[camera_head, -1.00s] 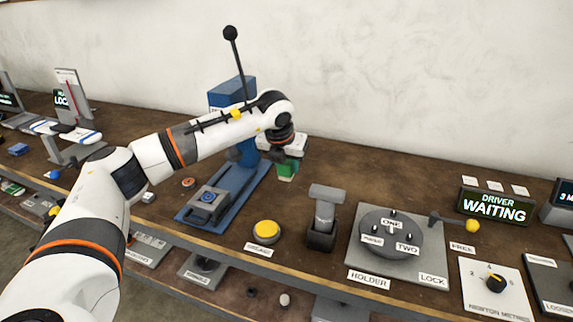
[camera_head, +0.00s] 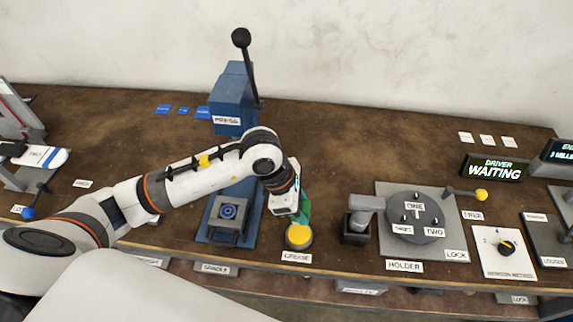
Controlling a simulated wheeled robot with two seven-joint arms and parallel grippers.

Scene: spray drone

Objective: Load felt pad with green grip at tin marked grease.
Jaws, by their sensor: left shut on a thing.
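The grease tin (camera_head: 299,236) is a round tin with a yellow top near the bench's front edge, above a label reading GREASE. My left gripper (camera_head: 297,214) is shut on the green grip (camera_head: 305,208), directly above the back of the tin. The felt pad at the lower end of the grip is hidden or too small to make out. I cannot tell whether it touches the yellow top. My right gripper is not in view.
The blue press (camera_head: 236,98) with its black-knobbed lever stands left of my gripper. A grey driver in a dark stand (camera_head: 357,226) and the holder plate (camera_head: 449,240) with its round disc are to the right. Bare bench lies behind.

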